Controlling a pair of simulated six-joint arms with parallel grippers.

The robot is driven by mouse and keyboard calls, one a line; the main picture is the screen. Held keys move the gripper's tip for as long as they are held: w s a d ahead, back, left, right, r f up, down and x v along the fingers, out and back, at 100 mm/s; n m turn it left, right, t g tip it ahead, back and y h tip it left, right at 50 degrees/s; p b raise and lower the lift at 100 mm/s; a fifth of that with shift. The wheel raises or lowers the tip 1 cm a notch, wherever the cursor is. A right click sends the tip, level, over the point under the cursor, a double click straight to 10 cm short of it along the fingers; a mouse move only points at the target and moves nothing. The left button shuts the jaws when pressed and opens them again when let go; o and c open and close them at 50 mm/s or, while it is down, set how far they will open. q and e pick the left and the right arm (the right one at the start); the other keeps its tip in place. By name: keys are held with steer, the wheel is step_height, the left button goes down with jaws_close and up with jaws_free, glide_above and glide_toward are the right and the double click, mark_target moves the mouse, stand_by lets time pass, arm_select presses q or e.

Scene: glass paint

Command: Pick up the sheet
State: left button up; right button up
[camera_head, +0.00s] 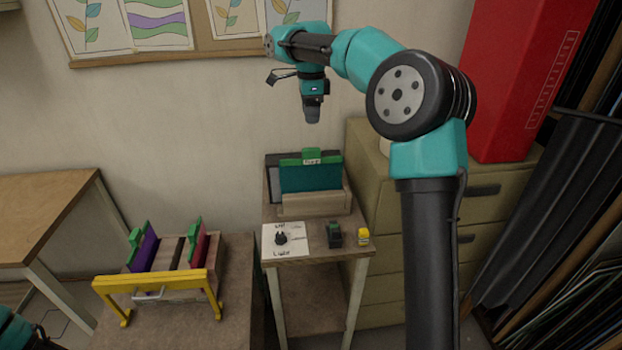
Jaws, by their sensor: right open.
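A teal sheet (311,178) stands upright in a wooden holder (313,204) on the small middle table. A green clip (315,157) with a small white label sits on its top edge. A darker panel stands just behind it, mostly hidden. On the left, a purple sheet (144,252) and a red sheet (199,248) with green clips stand in a rack. My right gripper (313,112) hangs pointing down above the teal sheet, apart from it. It is open, with no sheet in it. Only a piece of my left arm shows at the bottom left corner; its gripper is out of view.
The rack's yellow front bar (155,282) crosses the left table. A white card with a black knob (281,238), a dark green item (334,235) and a yellow item (362,238) lie before the holder. A drawer cabinet (378,162) stands close on the right.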

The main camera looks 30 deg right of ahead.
mark_target(311, 149)
step_height(311, 149, down, 9)
steer(key=shift+f, duration=0.2)
steer(key=shift+f, duration=0.1)
steer(key=shift+w+d+f, duration=0.1)
steer(key=shift+f, duration=1.15)
steer(key=shift+w+d+f, duration=0.1)
steer(key=shift+f, duration=1.15)
steer(key=shift+c, duration=0.5)
jaws_close()
